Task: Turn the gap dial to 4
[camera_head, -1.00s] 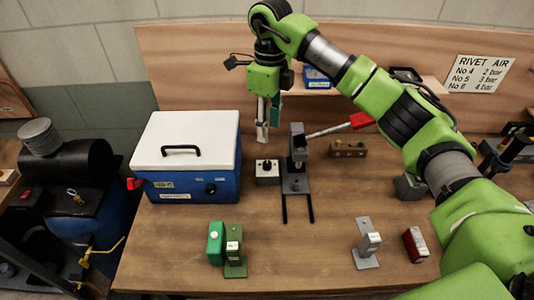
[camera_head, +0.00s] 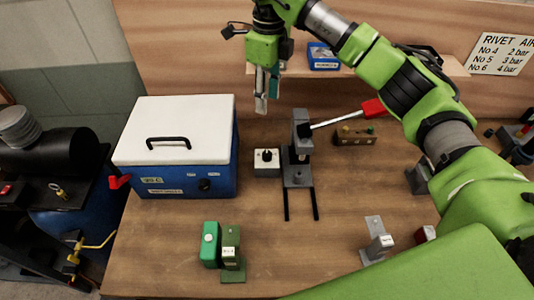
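A small light box with a black knob (camera_head: 266,157) sits on the bench just left of the grey lever press (camera_head: 298,165); it looks like the gap dial, but its markings are too small to read. My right gripper (camera_head: 261,104) points down above and behind this knob, apart from it. Its pale finger and a teal piece beside it overlap in view, so I cannot tell how far it is open. The press has a lever with a red handle (camera_head: 373,107) and two dark rails toward the front. My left gripper is not in view.
A blue cool box with white lid (camera_head: 172,150) stands at left, with its own black knob (camera_head: 204,185). Green blocks (camera_head: 211,244) stand in front, a grey bracket (camera_head: 377,240) front right. The front middle is clear.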

